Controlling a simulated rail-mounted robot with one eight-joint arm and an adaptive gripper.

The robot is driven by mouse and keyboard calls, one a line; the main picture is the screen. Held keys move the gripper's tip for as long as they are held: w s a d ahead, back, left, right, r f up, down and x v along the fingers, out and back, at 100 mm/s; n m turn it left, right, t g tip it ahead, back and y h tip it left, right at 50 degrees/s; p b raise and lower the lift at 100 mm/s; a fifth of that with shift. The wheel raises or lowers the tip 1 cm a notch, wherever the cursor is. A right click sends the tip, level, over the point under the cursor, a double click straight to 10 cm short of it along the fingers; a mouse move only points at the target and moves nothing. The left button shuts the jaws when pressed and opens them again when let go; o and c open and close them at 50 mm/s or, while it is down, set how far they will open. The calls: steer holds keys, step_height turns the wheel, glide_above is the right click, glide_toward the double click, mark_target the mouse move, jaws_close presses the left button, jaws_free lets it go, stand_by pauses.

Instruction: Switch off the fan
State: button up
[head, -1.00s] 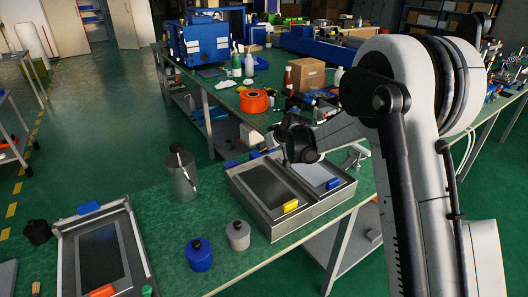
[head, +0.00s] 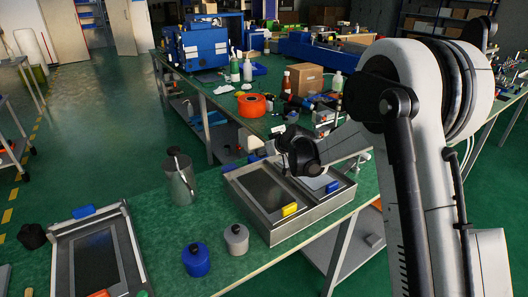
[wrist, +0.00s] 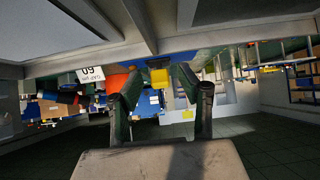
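I cannot make out a fan or its switch in either view. My gripper (head: 300,158) hangs above the far part of the two-bay metal tray (head: 272,232) on the near bench, partly hidden by my own arm. In the wrist view, its two dark fingers (wrist: 160,88) stand apart with a clear gap between them. A yellow block (wrist: 159,77) shows in that gap, beyond the fingertips. Nothing is visibly held.
A blue pot (head: 196,262), a grey pot (head: 236,240) and a metal canister (head: 181,188) stand left of the tray. Another tray (head: 60,270) lies at lower left. An orange spool (head: 251,104) and a cardboard box (head: 302,79) sit on the far bench.

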steer(key=v, duration=1.2)
stand_by(0.4)
